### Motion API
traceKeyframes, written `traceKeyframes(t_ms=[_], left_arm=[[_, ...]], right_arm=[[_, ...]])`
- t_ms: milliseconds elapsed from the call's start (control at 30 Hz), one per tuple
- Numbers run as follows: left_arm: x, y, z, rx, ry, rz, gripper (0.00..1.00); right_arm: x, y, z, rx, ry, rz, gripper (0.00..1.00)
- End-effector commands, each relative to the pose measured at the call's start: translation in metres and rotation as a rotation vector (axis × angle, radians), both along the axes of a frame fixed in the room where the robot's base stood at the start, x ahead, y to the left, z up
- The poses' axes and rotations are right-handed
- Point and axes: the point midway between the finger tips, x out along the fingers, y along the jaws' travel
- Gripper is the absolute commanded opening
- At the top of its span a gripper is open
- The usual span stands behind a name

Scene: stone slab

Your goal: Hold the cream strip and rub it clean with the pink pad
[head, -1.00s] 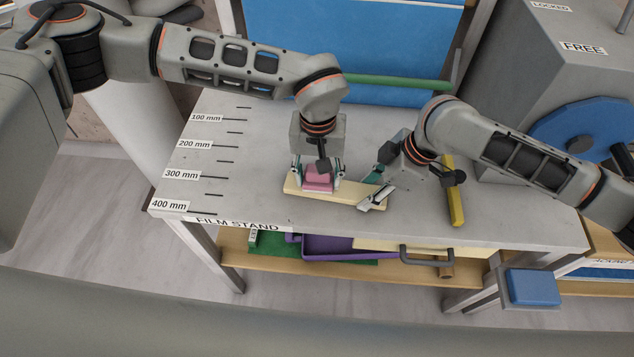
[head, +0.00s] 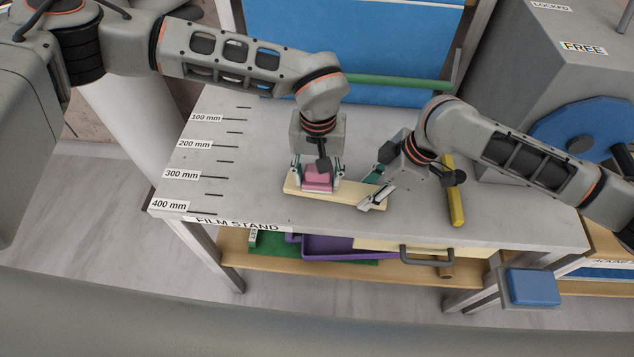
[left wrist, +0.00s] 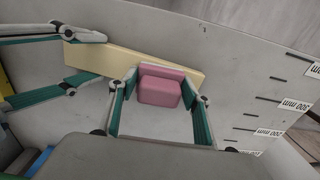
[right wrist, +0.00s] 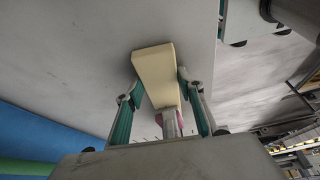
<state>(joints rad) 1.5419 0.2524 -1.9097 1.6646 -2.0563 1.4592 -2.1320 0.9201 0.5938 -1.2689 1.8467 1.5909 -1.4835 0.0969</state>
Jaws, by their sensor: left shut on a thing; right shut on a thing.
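The cream strip (head: 350,197) lies flat near the front of the grey slab, long side running left to right. My right gripper (head: 375,193) is shut on its right end; the right wrist view (right wrist: 158,88) shows the strip between the fingers. The pink pad (head: 317,178) is on the left part of the strip. My left gripper (head: 318,172) is shut on the pad from above; the left wrist view shows the pad (left wrist: 160,88) between its fingers, over the strip (left wrist: 110,58). Whether the pad's underside touches the strip is hard to tell.
A yellow bar (head: 454,195) lies right of my right gripper. A grey machine with a blue wheel (head: 585,130) stands at the right. A green rod (head: 400,84) crosses the back. The slab's left part with ruler marks is clear.

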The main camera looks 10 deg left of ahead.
Motion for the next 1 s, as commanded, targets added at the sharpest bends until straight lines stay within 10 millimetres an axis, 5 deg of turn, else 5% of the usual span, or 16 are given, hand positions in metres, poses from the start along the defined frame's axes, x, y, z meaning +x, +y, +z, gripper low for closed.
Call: traceKeyframes(t_ms=[1000], left_arm=[[-0.006, -0.048, -0.006, -0.004, 0.000, -0.004, 0.31]], right_arm=[[0.000, 0.000, 0.000, 0.001, 0.000, 0.000, 0.00]])
